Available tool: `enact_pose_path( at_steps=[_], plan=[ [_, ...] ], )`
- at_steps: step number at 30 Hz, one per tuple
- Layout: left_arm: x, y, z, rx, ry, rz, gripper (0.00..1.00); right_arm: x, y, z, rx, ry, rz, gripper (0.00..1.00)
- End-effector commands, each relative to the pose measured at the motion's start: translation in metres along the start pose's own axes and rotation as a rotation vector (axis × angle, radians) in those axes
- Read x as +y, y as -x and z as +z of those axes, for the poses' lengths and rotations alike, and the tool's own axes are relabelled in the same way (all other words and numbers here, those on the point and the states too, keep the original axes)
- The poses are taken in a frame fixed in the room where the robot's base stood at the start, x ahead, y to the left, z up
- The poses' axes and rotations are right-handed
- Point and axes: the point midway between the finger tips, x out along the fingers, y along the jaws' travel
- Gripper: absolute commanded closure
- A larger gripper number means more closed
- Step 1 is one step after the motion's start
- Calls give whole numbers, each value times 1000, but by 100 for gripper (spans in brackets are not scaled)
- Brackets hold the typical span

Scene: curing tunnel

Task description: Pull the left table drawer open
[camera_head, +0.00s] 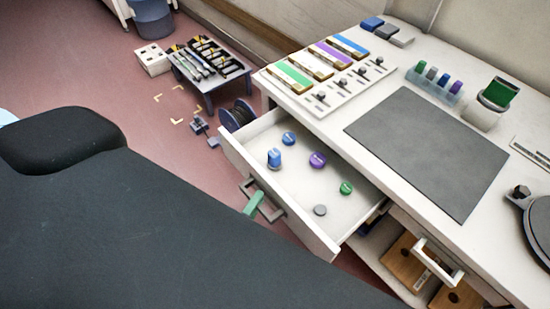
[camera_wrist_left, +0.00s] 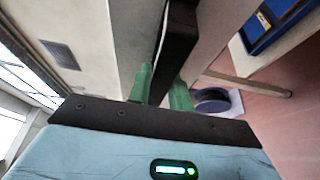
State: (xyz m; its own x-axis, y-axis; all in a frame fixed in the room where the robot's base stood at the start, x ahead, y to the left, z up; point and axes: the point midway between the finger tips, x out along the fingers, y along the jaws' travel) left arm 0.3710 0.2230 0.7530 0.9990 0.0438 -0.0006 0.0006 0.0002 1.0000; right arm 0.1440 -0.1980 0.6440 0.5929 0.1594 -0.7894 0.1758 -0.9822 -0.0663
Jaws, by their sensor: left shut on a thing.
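The left table drawer (camera_head: 298,190) is pulled well out from the white table in the head view, its inside showing. Its grey handle (camera_head: 276,214) is on the front panel. My left gripper (camera_head: 255,202) has green fingers and is at this handle. In the left wrist view the two green fingers (camera_wrist_left: 162,90) stand on either side of the dark handle bar (camera_wrist_left: 176,48), shut on it. My right gripper is in neither view.
The drawer holds a blue cylinder (camera_head: 274,158) and several caps. A second handle (camera_head: 438,262) is on the right, above wooden blocks (camera_head: 405,262). A cable spool (camera_head: 237,115) and a low rack (camera_head: 208,68) stand on the floor beyond the drawer. A dark mat (camera_head: 430,150) lies on the table.

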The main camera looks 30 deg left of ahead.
Motion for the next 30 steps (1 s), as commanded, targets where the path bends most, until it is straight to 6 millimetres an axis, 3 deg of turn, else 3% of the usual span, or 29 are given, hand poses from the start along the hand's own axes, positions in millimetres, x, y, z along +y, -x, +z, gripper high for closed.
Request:
enact_pose_path(
  at_steps=[3, 9, 23, 24, 29, 30],
  plan=[
    [-1, 18, -7, -1, -1, -2, 100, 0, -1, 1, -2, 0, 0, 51],
    [0, 34, -14, 0, -1, 0, 100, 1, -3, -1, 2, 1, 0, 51],
    [0, 38, -16, 1, 0, 1, 100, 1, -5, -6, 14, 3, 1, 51],
    [0, 38, -16, 1, 0, 1, 79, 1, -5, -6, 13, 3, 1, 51],
    [0, 38, -16, 1, 0, 1, 58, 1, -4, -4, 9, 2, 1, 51],
    [0, 38, -16, 1, 0, 1, 58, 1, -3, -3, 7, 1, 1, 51]
  ],
)
